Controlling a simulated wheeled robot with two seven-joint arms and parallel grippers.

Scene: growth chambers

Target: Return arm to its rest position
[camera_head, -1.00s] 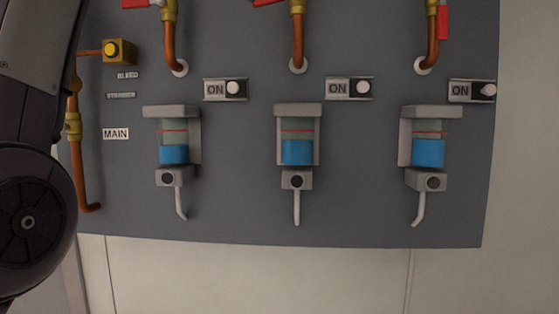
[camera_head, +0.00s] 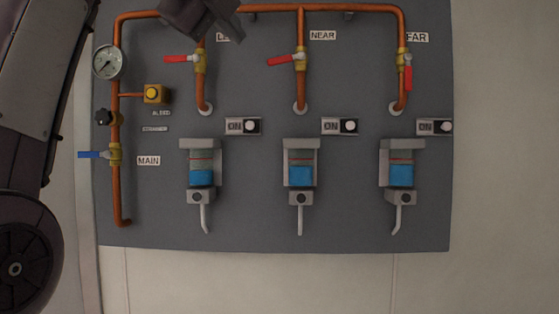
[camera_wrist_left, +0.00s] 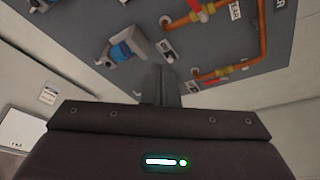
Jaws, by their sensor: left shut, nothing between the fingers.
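My left arm comes in along the left edge of the head view. My left gripper (camera_head: 205,14) shows dark at the top edge, in front of the panel, partly cut off by the picture. It covers part of the top copper pipe and of a label beginning "LE". In the left wrist view the gripper's fingers (camera_wrist_left: 162,86) are together with nothing between them, and the panel lies beyond them. My right gripper is not in view.
The grey panel (camera_head: 270,230) carries copper pipes, a gauge (camera_head: 109,62), a blue main handle (camera_head: 91,155) and red valve handles. The left and NEAR red handles lie sideways; the FAR one (camera_head: 408,72) hangs down. The wall beneath is bare.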

